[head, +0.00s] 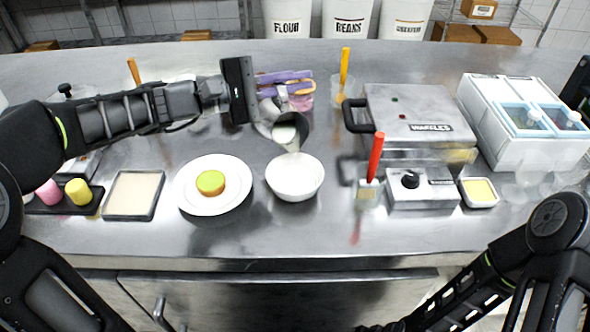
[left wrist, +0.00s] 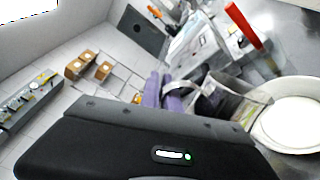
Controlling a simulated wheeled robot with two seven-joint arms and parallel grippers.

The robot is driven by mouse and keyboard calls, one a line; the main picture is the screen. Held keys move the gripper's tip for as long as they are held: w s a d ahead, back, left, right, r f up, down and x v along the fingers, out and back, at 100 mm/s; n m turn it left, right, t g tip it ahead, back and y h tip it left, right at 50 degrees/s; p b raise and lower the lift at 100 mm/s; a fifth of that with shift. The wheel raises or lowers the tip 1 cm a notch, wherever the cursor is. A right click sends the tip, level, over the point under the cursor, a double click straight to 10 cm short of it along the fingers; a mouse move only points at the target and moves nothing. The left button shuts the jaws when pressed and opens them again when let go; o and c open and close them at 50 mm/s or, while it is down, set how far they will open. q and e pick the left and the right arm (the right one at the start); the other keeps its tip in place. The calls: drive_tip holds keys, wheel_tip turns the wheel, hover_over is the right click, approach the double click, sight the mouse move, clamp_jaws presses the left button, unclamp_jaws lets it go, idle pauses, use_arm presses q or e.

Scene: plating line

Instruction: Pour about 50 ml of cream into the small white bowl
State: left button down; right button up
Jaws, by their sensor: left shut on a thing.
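My left gripper (head: 287,84), with purple fingers, is shut on the handle of a small metal jug (head: 301,124). The jug is tilted, its mouth low and over the small white bowl (head: 295,190). White cream (head: 285,134) shows in the jug's mouth, and a pale streak seems to run from its lip toward the bowl. The left wrist view shows the jug (left wrist: 222,101) close beside the bowl (left wrist: 307,150). White on white hides how much cream the bowl holds. My right gripper is out of view; only its arm shows at lower right.
A white plate (head: 232,201) with a small green-topped cake stands left of the bowl. A tray (head: 133,195) lies farther left. A red-handled brush (head: 375,160) and the waffle maker (head: 415,120) stand to the right. The counter's front strip is clear.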

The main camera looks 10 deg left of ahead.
use_arm(q)
drive_tip(key=shift+w+a+f+n+p, duration=0.15)
drive_tip(key=shift+w+f+n+p, duration=0.1)
drive_tip(key=shift+n+p, duration=0.15)
drive_tip(key=shift+w+a+r+n+p, duration=0.15)
drive_tip(key=shift+w+a+n+p, duration=0.2)
drive_tip(key=shift+n+p, duration=0.35)
drive_tip(key=shift+w, duration=0.15)
